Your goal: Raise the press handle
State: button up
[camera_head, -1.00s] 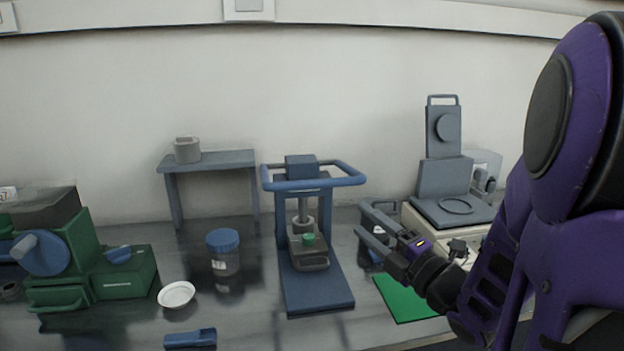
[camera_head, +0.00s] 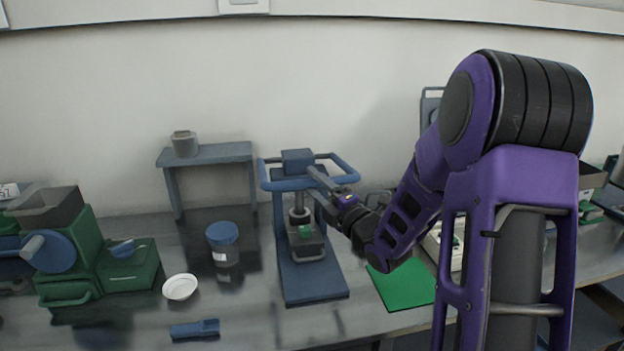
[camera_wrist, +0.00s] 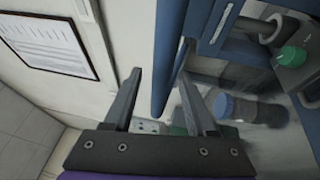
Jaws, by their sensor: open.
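The blue press stands mid-bench with its base plate (camera_head: 312,286) toward the front. Its handle (camera_head: 343,164) is a blue looped bar running round the top of the press, roughly level. My gripper (camera_head: 316,182) is open at the right side of the press, close to the handle's right arm. In the wrist view, a blue bar of the handle (camera_wrist: 169,55) lies between the lines of my two fingers (camera_wrist: 160,85), nearer the right one. I cannot tell whether it is touching.
A blue-lidded jar (camera_head: 223,243), a white dish (camera_head: 180,287) and a green machine (camera_head: 70,255) stand left of the press. A small grey table (camera_head: 205,155) is behind. A green mat (camera_head: 403,286) lies to the right. A blue tool (camera_head: 195,328) lies in front.

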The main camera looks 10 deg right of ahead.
jog(key=shift+w+a+r, duration=0.1)
jog(key=shift+w+a, duration=0.15)
jog(key=shift+w, duration=0.4)
grip_shut()
jog(key=shift+r, duration=0.1)
dwell(0.9)
